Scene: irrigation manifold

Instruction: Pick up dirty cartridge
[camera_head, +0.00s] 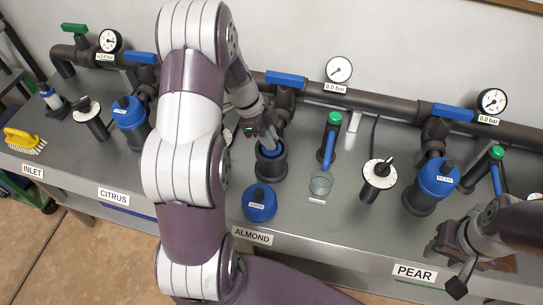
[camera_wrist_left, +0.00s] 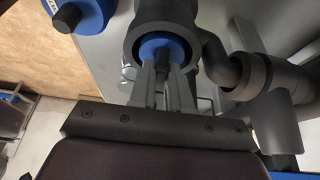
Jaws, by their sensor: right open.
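The dirty cartridge (camera_head: 271,151) shows as a blue top inside the open dark filter housing (camera_head: 271,169) above the ALMOND label. In the left wrist view the cartridge's blue top (camera_wrist_left: 153,44) has a dark knob and sits within the round housing rim (camera_wrist_left: 133,35). My left gripper (camera_head: 263,134) is over the housing. In the left wrist view its two fingers (camera_wrist_left: 163,72) stand on either side of the knob; whether they press on it is unclear. The cartridge's lower body is hidden. My right gripper (camera_head: 447,262) is open and empty near the PEAR label.
The removed blue lid (camera_head: 260,203) lies on the bench in front of the housing. A clear cup (camera_head: 321,183) and a dial knob (camera_head: 379,177) stand to the right. The dark pipe (camera_head: 360,98) runs along the back. A yellow brush (camera_head: 24,140) lies far left.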

